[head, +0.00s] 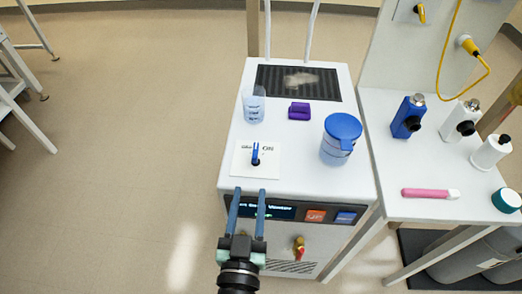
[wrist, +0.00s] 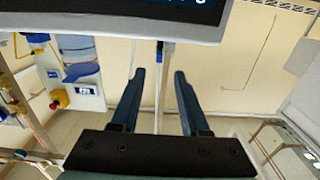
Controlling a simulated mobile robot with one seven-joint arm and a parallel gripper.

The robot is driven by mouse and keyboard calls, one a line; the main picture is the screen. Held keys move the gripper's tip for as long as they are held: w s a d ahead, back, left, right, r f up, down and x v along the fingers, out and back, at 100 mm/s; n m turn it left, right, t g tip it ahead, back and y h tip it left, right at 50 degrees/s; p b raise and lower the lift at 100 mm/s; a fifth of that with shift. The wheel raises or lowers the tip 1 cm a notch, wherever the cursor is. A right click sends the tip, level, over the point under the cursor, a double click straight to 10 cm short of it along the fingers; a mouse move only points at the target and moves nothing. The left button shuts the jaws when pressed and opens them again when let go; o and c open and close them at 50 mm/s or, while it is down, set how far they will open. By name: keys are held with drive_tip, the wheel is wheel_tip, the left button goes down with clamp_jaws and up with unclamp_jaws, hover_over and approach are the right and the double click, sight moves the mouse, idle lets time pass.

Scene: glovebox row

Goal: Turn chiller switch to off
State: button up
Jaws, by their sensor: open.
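The chiller (head: 230,175) is a white box unit with a dark front display (head: 270,211).
On the chiller top are a clear beaker (head: 254,106), a purple block (head: 299,111) and a blue-lidded jug (head: 341,139) right of the switch. A dark vent (head: 298,82) lies behind. Bottles and a pink tool (head: 430,194) are on the right-hand table.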

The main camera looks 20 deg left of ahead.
sight(254, 161)
drive_tip(key=x, duration=1.1)
drive_tip(key=shift+w+a, duration=0.1)
drive_tip(key=shift+w, duration=0.25)
clamp_jaws()
